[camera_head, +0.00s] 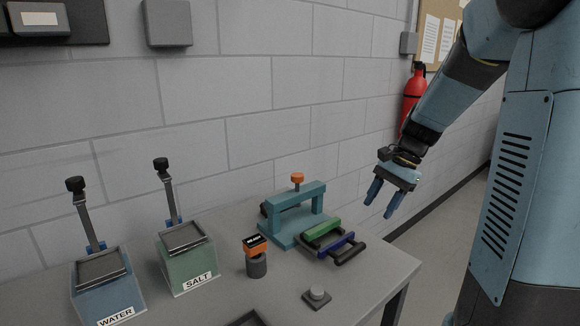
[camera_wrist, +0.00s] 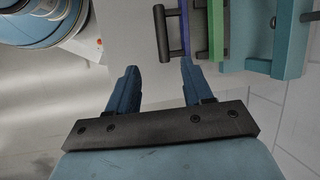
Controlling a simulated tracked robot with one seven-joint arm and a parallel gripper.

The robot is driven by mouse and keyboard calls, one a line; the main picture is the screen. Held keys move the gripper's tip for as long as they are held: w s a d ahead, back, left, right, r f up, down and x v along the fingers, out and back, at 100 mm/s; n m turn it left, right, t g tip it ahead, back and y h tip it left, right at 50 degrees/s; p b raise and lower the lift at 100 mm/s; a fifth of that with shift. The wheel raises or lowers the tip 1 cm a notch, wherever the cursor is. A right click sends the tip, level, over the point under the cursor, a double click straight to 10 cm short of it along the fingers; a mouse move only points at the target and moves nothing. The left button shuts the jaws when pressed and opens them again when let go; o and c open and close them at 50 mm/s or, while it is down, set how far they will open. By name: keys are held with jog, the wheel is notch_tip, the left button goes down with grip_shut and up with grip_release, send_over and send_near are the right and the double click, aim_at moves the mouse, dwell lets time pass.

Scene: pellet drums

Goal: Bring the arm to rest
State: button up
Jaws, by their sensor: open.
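My gripper (camera_head: 382,198) hangs in the air off the right end of the table (camera_head: 377,270) in the head view, its two blue fingers pointing down and apart. In the wrist view my gripper (camera_wrist: 158,80) is open, with nothing between the fingers. The arm comes down from the upper right of the head view. The teal press frame (camera_head: 295,211) with an orange knob stands on the table to the left of the gripper. Green (camera_head: 322,230) and blue (camera_head: 335,245) handled bars lie in front of it, apart from the gripper.
A WATER bin (camera_head: 108,290) and a green SALT bin (camera_head: 187,258) stand at the left. A small orange-and-black drum (camera_head: 256,262) and a button box (camera_head: 317,297) are on the table. A fire extinguisher (camera_head: 413,92) hangs on the wall behind the arm.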

jog(key=s+a+r+n+t+h, duration=0.2)
jog(key=s+r+n+t, duration=0.1)
jog(key=s, duration=0.6)
jog(key=s+a+r+n+t+h, duration=0.2)
jog(key=s+r+n, duration=0.4)
jog(key=s, duration=0.3)
jog(key=shift+s+n+t+h, duration=0.2)
jog(key=shift+n+t+h, duration=0.1)
jog(key=shift+n+t, duration=0.3)
